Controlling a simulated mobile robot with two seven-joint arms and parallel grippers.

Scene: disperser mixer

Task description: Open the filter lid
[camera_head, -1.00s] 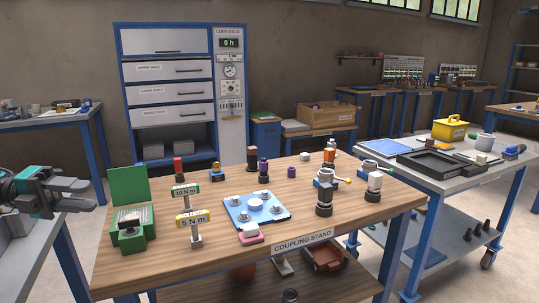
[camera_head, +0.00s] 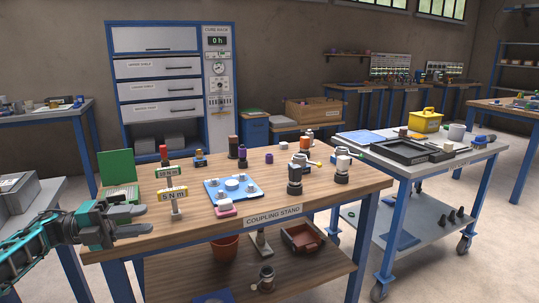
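I cannot tell for sure which thing bears the filter lid. On the wooden table marked COUPLING STAND (camera_head: 215,218), a dark cylindrical fitting with a light band (camera_head: 295,178) stands upright near the right front. My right gripper is out of view.
A grey cart (camera_head: 470,152) with black trays stands at the right. A lower shelf (camera_head: 180,272) holds several items.

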